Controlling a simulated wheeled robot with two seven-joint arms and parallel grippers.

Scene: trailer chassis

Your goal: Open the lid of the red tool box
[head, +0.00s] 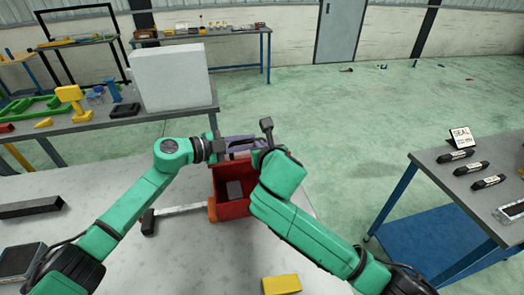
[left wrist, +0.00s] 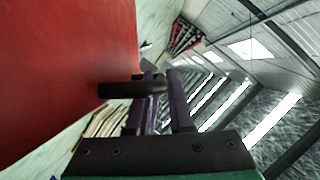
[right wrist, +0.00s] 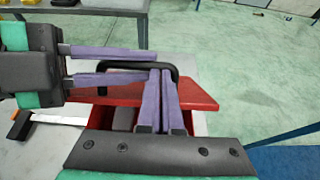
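The red tool box (head: 232,208) stands on the grey-white table. Its inside shows, with a dark grey block (head: 234,190) in it. The red lid (right wrist: 196,94) is raised off the opening at the far side, its angle partly hidden by my arms. It fills the left of the left wrist view (left wrist: 60,70). Its black handle (right wrist: 172,68) also shows in the left wrist view (left wrist: 118,89). My left gripper (right wrist: 142,64) is open, its purple fingers on either side of the handle bar. My right gripper (right wrist: 160,72) has its fingers together at the handle, with nothing visible between them.
A yellow block (head: 281,285) is at the table's near edge. A bench with a white box (head: 170,78) stands behind left. A blue-legged table (head: 430,165) stands right, with open floor between.

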